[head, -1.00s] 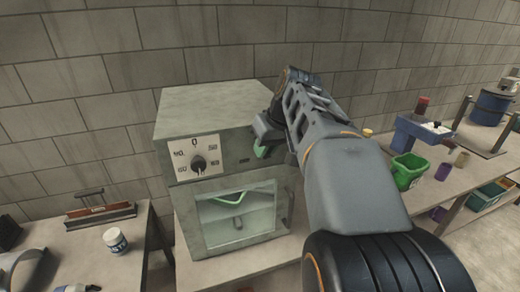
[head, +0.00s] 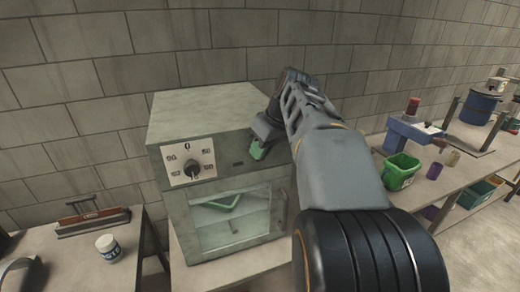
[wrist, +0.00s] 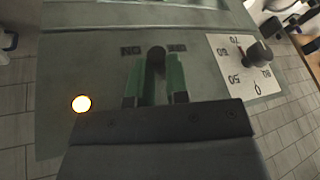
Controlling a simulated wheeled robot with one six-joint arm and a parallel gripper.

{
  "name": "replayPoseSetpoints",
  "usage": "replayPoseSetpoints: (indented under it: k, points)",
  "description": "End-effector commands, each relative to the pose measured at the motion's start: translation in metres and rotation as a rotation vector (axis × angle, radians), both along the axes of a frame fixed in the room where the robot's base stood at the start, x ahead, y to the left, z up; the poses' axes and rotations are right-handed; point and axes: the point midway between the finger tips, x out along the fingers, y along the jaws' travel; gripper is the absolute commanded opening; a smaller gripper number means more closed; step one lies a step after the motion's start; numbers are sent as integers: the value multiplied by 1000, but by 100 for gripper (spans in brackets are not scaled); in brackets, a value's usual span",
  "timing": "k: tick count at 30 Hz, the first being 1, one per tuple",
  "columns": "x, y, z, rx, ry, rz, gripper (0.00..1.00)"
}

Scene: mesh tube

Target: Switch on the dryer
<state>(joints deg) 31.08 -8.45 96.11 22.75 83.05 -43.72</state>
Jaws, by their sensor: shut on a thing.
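The dryer (head: 205,115) is a grey-green metal box with a glass door (head: 232,222) on its front. A white dial plate with a black knob (head: 194,167) sits at the front's upper left; it also shows in the wrist view (wrist: 258,52). My gripper (head: 258,150), with green fingertips, is at the upper right of the front panel. The fingers partly hide the switch.
A green bin (head: 400,171) and a blue device (head: 414,134) stand on the bench to the right. A white jar (head: 108,247) and a red-and-black tool (head: 93,215) are on the left table. A block wall is behind the dryer.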

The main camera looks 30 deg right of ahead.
Motion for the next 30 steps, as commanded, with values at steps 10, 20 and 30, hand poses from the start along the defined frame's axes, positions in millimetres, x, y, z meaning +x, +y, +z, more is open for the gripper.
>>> replayPoseSetpoints:
  k: [10,20,30]
  points:
    - [0,0,0,-1,-1,-1,41]
    - [-2,-3,9,-2,-2,-2,41]
    - [-24,-20,68,-2,-3,-4,41]
